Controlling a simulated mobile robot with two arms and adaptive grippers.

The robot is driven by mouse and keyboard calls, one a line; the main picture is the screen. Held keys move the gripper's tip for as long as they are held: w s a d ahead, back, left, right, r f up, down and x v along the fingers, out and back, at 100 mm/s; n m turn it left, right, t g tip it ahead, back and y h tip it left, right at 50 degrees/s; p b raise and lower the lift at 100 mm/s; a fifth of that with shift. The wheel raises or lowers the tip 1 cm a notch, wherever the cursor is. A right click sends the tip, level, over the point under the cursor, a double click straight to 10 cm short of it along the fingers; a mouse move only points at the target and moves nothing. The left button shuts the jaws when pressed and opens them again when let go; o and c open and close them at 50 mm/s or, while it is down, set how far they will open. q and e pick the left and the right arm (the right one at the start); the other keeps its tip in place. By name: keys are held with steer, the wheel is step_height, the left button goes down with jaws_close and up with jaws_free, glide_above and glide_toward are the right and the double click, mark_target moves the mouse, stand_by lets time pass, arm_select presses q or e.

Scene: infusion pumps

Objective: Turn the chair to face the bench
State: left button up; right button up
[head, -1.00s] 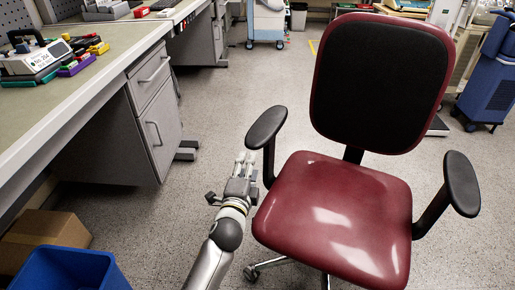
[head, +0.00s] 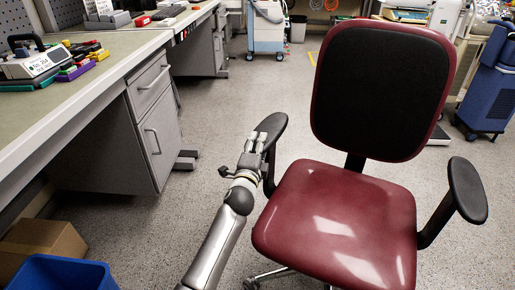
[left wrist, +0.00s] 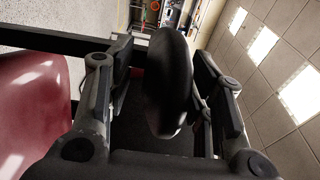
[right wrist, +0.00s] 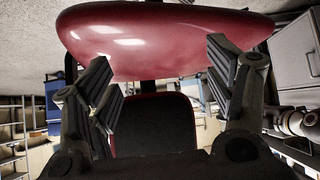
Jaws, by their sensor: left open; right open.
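The chair (head: 340,215) has a glossy dark red seat and a black-padded backrest (head: 380,90). Its seat front points toward me and its backrest is at the far side. My left gripper (head: 258,143) is open at the chair's left armrest (head: 275,122). In the left wrist view the black armrest pad (left wrist: 168,85) lies between the spread fingers; I cannot tell whether they touch it. My right gripper (right wrist: 163,75) is open and empty, with the red seat (right wrist: 160,38) ahead of it; it is out of the head view. The bench (head: 110,70) runs along the left.
A cardboard box (head: 45,242) and a blue bin (head: 62,272) stand at the lower left. Grey drawers (head: 155,120) sit under the bench. A blue machine (head: 490,85) is at the right back. The floor (head: 225,110) between bench and chair is clear.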

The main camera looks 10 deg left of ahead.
arm_select(q)
steer(key=shift+w, duration=0.1)
jaws_close()
stand_by(0.3)
